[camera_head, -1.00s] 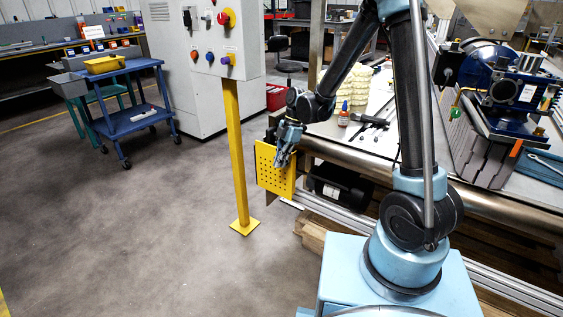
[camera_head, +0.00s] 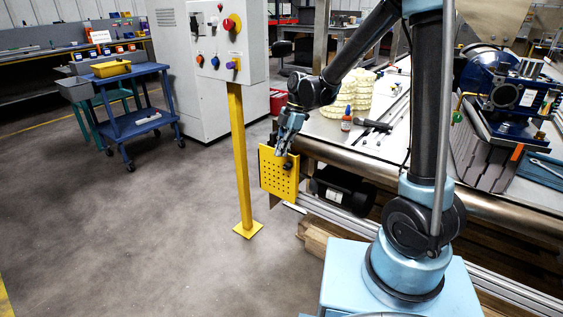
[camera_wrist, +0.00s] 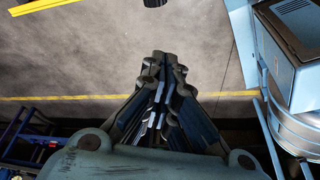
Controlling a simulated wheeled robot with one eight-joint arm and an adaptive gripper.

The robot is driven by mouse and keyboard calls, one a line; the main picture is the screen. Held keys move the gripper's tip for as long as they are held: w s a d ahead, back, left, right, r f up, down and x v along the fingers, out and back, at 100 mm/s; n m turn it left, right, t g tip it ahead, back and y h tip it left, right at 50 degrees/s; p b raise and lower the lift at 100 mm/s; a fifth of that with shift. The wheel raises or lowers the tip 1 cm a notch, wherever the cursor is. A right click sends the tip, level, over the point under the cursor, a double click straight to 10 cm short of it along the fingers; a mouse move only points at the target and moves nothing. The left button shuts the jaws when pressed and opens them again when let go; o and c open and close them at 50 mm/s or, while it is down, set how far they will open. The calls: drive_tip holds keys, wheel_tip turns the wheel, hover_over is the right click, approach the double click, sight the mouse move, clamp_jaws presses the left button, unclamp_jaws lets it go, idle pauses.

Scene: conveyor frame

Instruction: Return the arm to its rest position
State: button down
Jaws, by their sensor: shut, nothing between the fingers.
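My gripper (camera_head: 283,151) hangs fingers-down in front of the yellow perforated plate (camera_head: 278,180) at the left end of the conveyor frame. It is shut and empty. My arm is bent, rising from its base on the right and reaching left and down to the gripper. In the wrist view my gripper's fingers (camera_wrist: 162,62) are together, with bare grey floor beyond them. A gap between the gripper and the plate cannot be made out in the head view.
The conveyor frame's metal edge (camera_head: 375,168) runs beside my arm. A control panel on a yellow post (camera_head: 240,160) stands left of the gripper.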

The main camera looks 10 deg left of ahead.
drive_tip(key=s+d+r+m+t, duration=0.1)
drive_tip(key=d+r+m, duration=0.25)
drive_tip(key=d, duration=0.45)
drive_tip(key=s+d+r+m+t, duration=0.1)
drive_tip(key=s+d+r+m, duration=0.1)
drive_tip(key=d+m, duration=0.4)
drive_tip(key=s+d+r+m+t, duration=0.1)
drive_tip(key=d+r+m, duration=0.2)
drive_tip(key=d, duration=0.6)
drive_tip(key=s+d+f+m+t+h, duration=0.1)
drive_tip(key=s+d+f+m, duration=0.2)
drive_tip(key=s+d+m, duration=0.3)
drive_tip(key=s+d+f+m+t+h, duration=0.1)
drive_tip(key=s+d+f+m, duration=0.3)
drive_tip(key=s+d+m, duration=0.3)
drive_tip(key=d+m, duration=0.1)
drive_tip(key=d, duration=0.3)
drive_tip(key=shift+s+f+h, duration=0.15)
drive_tip(key=shift+s+h, duration=0.1)
drive_tip(key=shift+h, duration=0.05)
drive_tip(key=shift+d+m, duration=0.1)
drive_tip(key=shift+m, duration=0.15)
drive_tip(key=shift+w+f, duration=0.2)
drive_tip(key=shift+w, duration=0.2)
